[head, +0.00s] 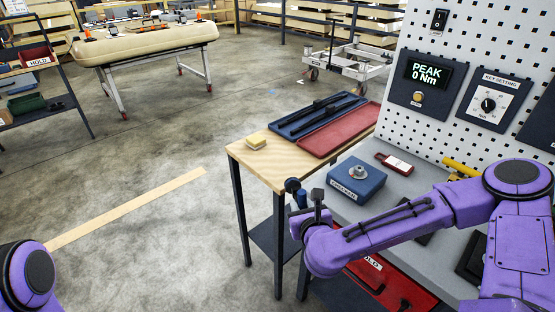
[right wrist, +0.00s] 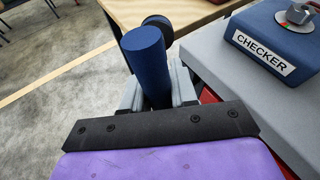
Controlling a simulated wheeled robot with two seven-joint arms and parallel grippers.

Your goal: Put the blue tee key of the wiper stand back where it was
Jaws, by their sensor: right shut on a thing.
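My right gripper (head: 312,207) is beside the wooden bench's front corner. In the right wrist view its grey fingers (right wrist: 158,92) are shut on a blue cylinder (right wrist: 145,60), which I take to be the blue tee key (head: 302,198). A dark round end (right wrist: 158,24) shows just behind the cylinder; I cannot tell whether it belongs to the key. The key's lower part is hidden by the fingers and wrist. I cannot clearly make out the wiper stand; black wiper-like parts (head: 322,112) lie in a navy tray. My left gripper is out of view.
A blue CHECKER box (head: 356,183) stands on the grey worktop right of my gripper. A pegboard (head: 420,125) rises behind. The floor at left is open.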

